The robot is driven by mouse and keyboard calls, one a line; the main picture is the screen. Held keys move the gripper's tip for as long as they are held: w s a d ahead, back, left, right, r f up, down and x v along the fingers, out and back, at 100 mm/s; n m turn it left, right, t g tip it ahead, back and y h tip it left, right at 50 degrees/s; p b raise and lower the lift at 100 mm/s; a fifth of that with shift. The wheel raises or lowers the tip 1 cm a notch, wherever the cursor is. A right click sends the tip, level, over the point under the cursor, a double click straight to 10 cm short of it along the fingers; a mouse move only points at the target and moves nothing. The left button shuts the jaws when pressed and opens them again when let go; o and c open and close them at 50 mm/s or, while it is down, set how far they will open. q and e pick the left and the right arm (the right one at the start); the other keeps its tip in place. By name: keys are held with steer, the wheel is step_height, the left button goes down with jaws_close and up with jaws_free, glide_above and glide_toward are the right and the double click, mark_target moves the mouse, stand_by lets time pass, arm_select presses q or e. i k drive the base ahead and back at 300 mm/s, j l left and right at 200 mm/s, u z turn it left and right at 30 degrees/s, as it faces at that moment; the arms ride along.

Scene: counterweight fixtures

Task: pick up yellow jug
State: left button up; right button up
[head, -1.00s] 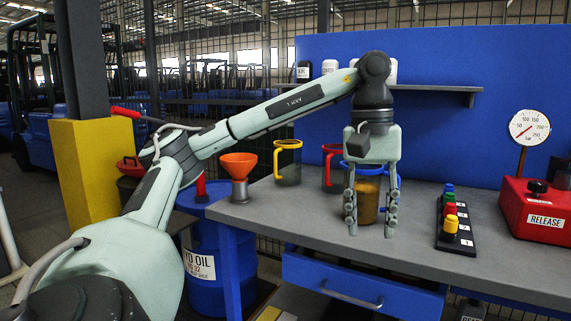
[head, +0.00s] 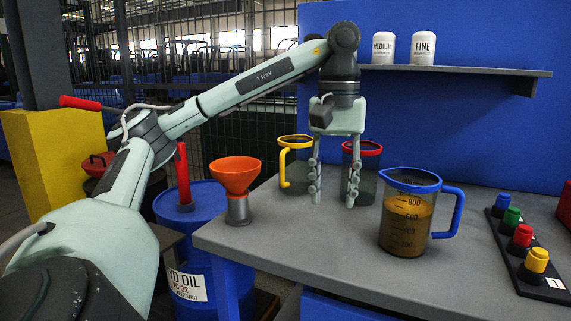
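The yellow jug (head: 297,168), a dark see-through vessel with a yellow rim and handle, stands upright at the back of the grey bench. Its handle points left. My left gripper (head: 333,190) is open, fingers pointing down, with nothing between them. It is in front and slightly right of the yellow jug, and its left finger overlaps the jug's right edge in the picture. I cannot tell whether they touch. A red-rimmed jug (head: 369,170) stands behind the right finger. A blue-rimmed jug (head: 407,220) with brown liquid stands nearer, to the right. My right gripper is not in view.
An orange funnel (head: 236,175) stands at the bench's left end (head: 290,240). A button strip (head: 525,245) lies at the right. A shelf (head: 450,70) with white canisters hangs on the blue back panel. A blue oil drum (head: 195,225) stands left of the bench.

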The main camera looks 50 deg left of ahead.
mark_target(295, 151)
steer(key=i+j, duration=0.1)
steer(key=j, duration=0.75)
steer(key=i+j, duration=0.15)
steer(key=j, duration=0.3)
